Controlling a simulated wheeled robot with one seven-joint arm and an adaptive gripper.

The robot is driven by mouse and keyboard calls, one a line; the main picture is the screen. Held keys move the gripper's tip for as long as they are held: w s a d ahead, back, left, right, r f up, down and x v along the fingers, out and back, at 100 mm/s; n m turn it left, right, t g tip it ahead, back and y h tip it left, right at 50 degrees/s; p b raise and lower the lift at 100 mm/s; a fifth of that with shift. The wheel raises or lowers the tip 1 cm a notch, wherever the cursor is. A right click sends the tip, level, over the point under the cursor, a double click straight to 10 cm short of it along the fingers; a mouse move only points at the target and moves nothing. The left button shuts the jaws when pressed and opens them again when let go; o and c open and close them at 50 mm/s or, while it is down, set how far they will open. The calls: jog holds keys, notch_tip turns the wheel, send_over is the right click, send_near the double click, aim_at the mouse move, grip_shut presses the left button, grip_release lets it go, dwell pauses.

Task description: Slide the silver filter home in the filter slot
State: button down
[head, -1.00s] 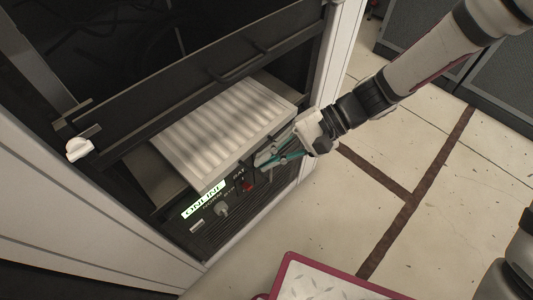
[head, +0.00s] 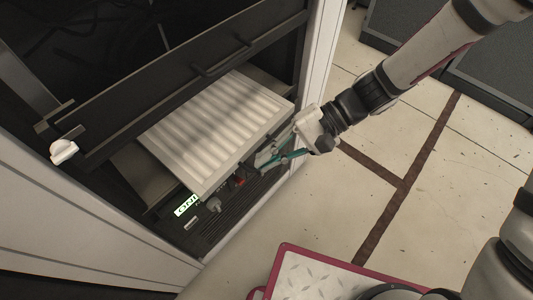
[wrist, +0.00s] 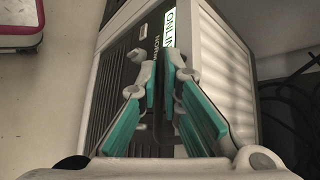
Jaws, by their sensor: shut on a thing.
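The silver filter (head: 215,130) is a pale, ribbed flat panel. It sticks out of the filter slot (head: 148,172) in the dark rack, with its back edge under the black crossbar. In the wrist view the filter (wrist: 222,70) lies to the right of the teal fingers (wrist: 166,80); the exact contact is hidden between the fingers.
A lit green ONLINE label (head: 187,205), a knob (head: 214,205) and a red switch (head: 239,182) sit below the filter, the label partly covered. A white latch (head: 63,152) is at the left. A red-rimmed tray (head: 325,272) is at the bottom. Open floor lies right.

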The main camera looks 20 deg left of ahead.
jog(key=shift+s+d, duration=0.3)
jog(key=shift+d, duration=0.45)
jog(key=c, duration=1.7)
grip_release()
jog(key=v, duration=1.2)
jog(key=shift+d, duration=0.1)
